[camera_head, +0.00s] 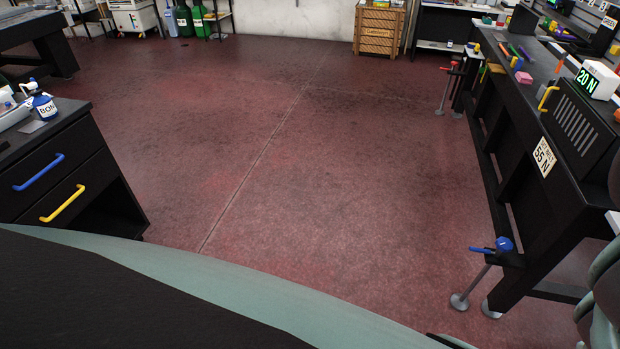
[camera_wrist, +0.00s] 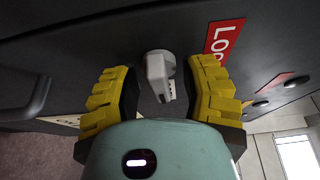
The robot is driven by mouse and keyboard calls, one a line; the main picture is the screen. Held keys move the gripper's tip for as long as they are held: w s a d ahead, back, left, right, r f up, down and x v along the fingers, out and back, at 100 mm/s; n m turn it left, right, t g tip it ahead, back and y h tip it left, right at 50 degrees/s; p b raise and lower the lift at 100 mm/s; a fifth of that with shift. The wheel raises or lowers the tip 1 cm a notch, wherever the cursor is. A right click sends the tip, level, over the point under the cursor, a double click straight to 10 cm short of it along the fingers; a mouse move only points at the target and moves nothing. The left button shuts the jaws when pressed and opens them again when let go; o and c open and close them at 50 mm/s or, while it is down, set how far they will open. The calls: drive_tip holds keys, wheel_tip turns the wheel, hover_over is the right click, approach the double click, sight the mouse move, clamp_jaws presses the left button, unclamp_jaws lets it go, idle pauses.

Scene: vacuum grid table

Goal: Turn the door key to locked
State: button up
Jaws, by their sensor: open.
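In the wrist view, a light grey door key (camera_wrist: 157,72) stands out from a dark panel (camera_wrist: 120,25), with a round base behind its flat grip. My gripper (camera_wrist: 163,70) is open, with one yellow-and-black finger on each side of the key. Gaps show between the key and both fingertips. A red label (camera_wrist: 224,38) with white letters, starting "LO", is beside the key to the right. The right finger hides part of the label. My gripper's tips and the key are not seen in the head view.
Round dark parts and a small red sign (camera_wrist: 275,83) are right of the label in the wrist view. In the head view, a dark workbench (camera_head: 510,130) stands right and a drawer cabinet (camera_head: 70,170) left. Red floor (camera_head: 270,130) between them is clear.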

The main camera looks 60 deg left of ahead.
drive_tip(key=shift+o, duration=0.3)
drive_tip(key=shift+a, duration=0.1)
clamp_jaws()
drive_tip(key=shift+f+n+b, duration=0.15)
drive_tip(key=shift+n+b, duration=0.25)
drive_tip(key=n+h+b, duration=0.1)
drive_tip(key=n+b, duration=0.1)
drive_tip(key=n, duration=0.1)
drive_tip(key=shift+a+f+t, duration=0.1)
drive_tip(key=shift+f+t, duration=0.05)
drive_tip(key=shift+t, duration=0.25)
drive_tip(key=n+t+b, duration=0.1)
drive_tip(key=n, duration=0.2)
drive_tip(key=n+t+h+b, duration=0.1)
drive_tip(key=n, duration=0.2)
drive_tip(key=shift+t+b, duration=0.3)
drive_tip(key=shift+b, duration=0.1)
drive_tip(key=n+t, duration=0.1)
drive_tip(key=n, duration=0.2)
drive_tip(key=n+t+b, duration=0.1)
drive_tip(key=n, duration=0.2)
drive_tip(key=shift+t, duration=0.4)
drive_tip(key=n+t+y, duration=0.1)
drive_tip(key=n, duration=0.2)
drive_tip(key=n+t+y+b, duration=0.1)
drive_tip(key=n, duration=0.2)
drive_tip(key=shift+r+t, duration=0.2)
drive_tip(key=shift+t, duration=0.1)
drive_tip(key=shift+n, duration=0.5)
